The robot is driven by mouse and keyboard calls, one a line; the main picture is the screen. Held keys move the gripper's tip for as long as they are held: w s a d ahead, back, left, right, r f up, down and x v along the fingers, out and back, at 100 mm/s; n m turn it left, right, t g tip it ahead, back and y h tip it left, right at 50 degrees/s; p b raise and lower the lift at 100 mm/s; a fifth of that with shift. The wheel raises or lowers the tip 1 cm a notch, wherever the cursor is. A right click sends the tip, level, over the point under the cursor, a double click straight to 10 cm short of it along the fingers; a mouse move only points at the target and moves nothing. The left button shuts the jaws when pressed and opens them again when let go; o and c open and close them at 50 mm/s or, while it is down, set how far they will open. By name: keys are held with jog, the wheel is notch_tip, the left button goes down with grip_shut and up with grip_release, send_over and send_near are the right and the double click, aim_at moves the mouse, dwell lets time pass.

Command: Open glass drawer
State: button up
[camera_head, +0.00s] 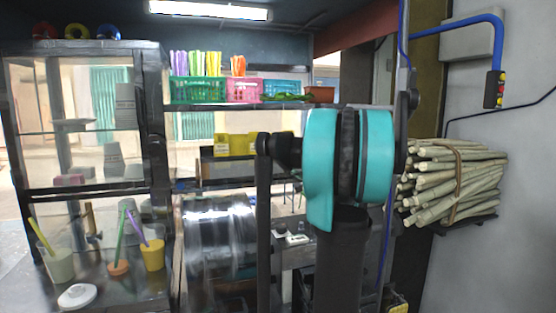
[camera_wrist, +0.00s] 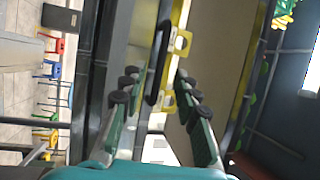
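The glass-sided cabinet (camera_head: 85,190), with a dark frame and shelves, stands at the left of the head view; cups show in it. I cannot tell for sure which part is the glass drawer. In the wrist view my gripper (camera_wrist: 157,105) has its two dark green fingers apart, with nothing held between them. Ahead of them are a dark bar-like handle (camera_wrist: 158,60) and yellow tabs (camera_wrist: 181,41) along a panel edge. I cannot tell whether the fingers touch any of these. In the head view the gripper's fingers are hidden behind my teal arm.
A shelf holds a green basket (camera_head: 197,90), a pink basket (camera_head: 244,90) and yellow boxes (camera_head: 235,145) below. A metal drum (camera_head: 218,238) stands centre left. Bundled sugarcane (camera_head: 455,185) lies at the right by the wall. Coloured stools (camera_wrist: 52,70) are on the floor beyond.

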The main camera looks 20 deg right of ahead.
aim_at(279, 158)
jog(key=x, duration=0.5)
jog(key=shift+w+a, duration=0.1)
jog(key=shift+w, duration=0.25)
grip_shut()
